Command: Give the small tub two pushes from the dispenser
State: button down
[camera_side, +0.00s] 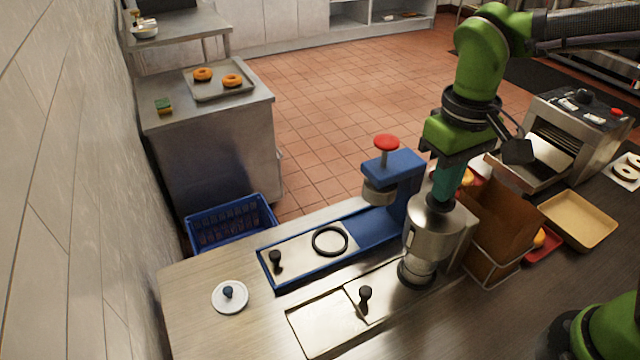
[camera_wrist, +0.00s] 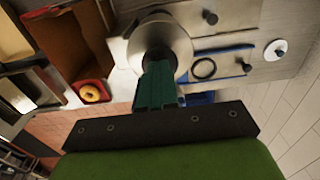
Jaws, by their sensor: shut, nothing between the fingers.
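A silver metal dispenser (camera_side: 432,232), round and narrowing downward, stands at the counter's middle right. The wrist view shows its round top (camera_wrist: 175,35) with a dark centre. My gripper (camera_side: 444,194), with teal fingers, is shut and empty, pointing down over that dark centre. The fingertips look at or very near it; I cannot tell if they press it. In the wrist view my gripper (camera_wrist: 158,68) covers part of the top. A dark-ringed round piece (camera_side: 418,272) shows at the dispenser's bottom. I cannot make out whether it is the small tub.
A blue stand with a red knob (camera_side: 386,142) is left of the dispenser, with a black ring (camera_side: 330,241) on its plate. A brown board (camera_side: 500,235) stands close right, beside a tan tray (camera_side: 578,220). A white lid (camera_side: 230,297) lies on the front left counter.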

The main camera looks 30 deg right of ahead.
jog(key=shift+r, duration=2.35)
jog(key=shift+r, duration=3)
jog(key=s+d+f+m+t+y, duration=0.2)
jog(key=s+d+f+m+t, duration=0.2)
jog(key=d+f+t, duration=0.3)
jog(key=s+d, duration=0.1)
jog(key=d, duration=0.2)
jog(key=shift+d+f, duration=0.3)
jog(key=shift+d, duration=0.1)
